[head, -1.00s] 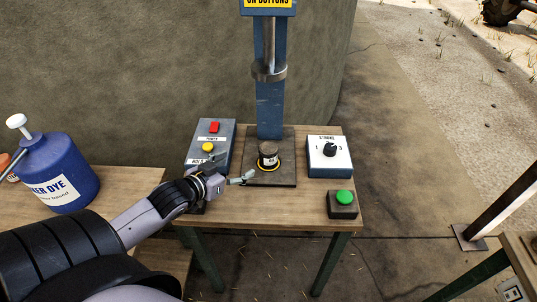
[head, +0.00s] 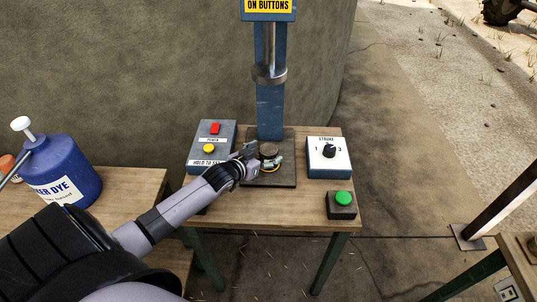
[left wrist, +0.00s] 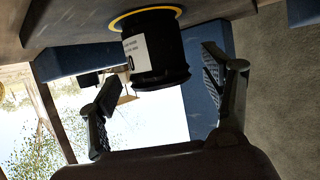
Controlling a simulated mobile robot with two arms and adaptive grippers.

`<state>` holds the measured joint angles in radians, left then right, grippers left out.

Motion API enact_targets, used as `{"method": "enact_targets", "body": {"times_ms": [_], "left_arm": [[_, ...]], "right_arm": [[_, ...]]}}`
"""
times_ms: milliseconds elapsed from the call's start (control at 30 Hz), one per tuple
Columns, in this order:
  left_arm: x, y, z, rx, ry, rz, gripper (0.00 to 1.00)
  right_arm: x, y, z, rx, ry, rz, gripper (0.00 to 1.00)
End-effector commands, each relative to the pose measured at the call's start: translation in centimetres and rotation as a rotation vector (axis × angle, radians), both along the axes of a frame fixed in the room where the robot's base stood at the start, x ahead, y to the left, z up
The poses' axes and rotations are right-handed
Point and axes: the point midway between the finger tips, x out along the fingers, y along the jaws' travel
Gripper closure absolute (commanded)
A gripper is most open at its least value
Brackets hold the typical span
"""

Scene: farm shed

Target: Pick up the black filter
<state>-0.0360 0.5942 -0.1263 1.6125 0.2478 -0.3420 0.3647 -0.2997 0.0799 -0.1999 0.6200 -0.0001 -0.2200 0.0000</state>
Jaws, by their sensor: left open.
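The black filter (head: 269,151) is a short dark cylinder standing upright on the press's dark base plate (head: 284,179), inside a yellow ring. In the left wrist view the filter (left wrist: 158,55) shows a white label with print on its side. My left gripper (head: 262,158) is at the filter's left side in the head view. In the left wrist view its two fingers (left wrist: 167,85) are spread apart, with the filter between and just ahead of them. I cannot tell whether either finger touches it. My right gripper is not in view.
The blue press column (head: 270,105) rises right behind the filter. A power box (head: 211,140) stands left, a stroke dial box (head: 329,157) right, and a green button (head: 343,199) front right. A blue dye jug (head: 62,168) stands on the left table.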

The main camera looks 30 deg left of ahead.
Motion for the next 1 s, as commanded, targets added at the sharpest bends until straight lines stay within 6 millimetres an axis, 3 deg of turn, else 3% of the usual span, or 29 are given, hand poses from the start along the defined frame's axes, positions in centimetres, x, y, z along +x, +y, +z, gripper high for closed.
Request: {"method": "enact_targets", "body": {"times_ms": [200, 467, 1000], "left_arm": [[2.2, -0.1, -0.8, 0.0, 0.0, 0.0, 0.27], [2.4, -0.1, -1.0, 0.0, -0.001, -0.001, 0.27], [2.4, -0.1, -0.9, 0.0, 0.0, 0.0, 0.63]], "right_arm": [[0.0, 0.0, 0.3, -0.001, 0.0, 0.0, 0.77], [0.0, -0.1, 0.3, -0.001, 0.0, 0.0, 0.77], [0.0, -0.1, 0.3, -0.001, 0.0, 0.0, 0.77]]}}
